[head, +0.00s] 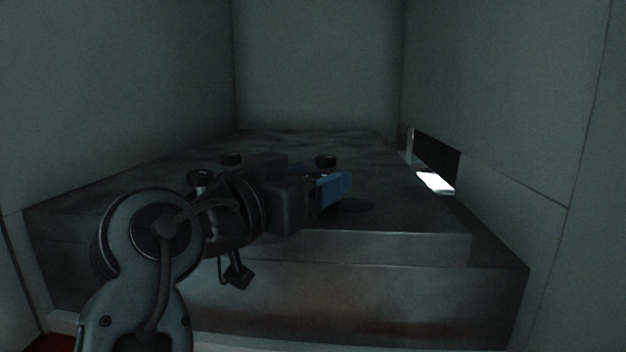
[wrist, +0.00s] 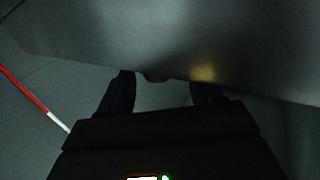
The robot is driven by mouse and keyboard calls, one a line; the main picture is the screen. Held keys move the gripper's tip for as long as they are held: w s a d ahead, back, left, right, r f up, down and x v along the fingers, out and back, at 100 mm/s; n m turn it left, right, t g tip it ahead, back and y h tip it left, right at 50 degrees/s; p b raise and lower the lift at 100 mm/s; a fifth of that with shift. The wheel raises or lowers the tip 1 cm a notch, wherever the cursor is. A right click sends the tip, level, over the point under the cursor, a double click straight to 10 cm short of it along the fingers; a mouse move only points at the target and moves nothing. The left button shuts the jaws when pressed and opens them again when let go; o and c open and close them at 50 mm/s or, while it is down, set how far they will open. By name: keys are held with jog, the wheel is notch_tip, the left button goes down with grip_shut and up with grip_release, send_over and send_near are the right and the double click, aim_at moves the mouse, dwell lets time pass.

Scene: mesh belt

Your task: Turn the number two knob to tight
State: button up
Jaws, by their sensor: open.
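Several dark round knobs stand on the grey metal slab (head: 390,220) in the head view. One knob (head: 200,177) is at left, one (head: 231,159) is farther back, and one (head: 326,161) is just beyond my gripper (head: 328,184). No numbers or tight marks are legible, so I cannot tell which is number two. My gripper, with blue fingers, reaches rightward over the slab, open. In the wrist view my gripper (wrist: 163,92) has its dark fingers apart. A small dark piece (wrist: 155,77) shows between them at the slab's edge; I cannot tell what it is.
Pale walls close in the slab at left, back and right. A dark slot (head: 436,153) with a bright patch (head: 436,182) opens in the right wall. The slab's front steps down a ledge. A red and white strip (wrist: 28,92) lies at left in the wrist view.

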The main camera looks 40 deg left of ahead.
jog(key=s+b, duration=0.1)
jog(key=s, duration=0.6)
jog(key=shift+s, duration=0.25)
dwell(0.3)
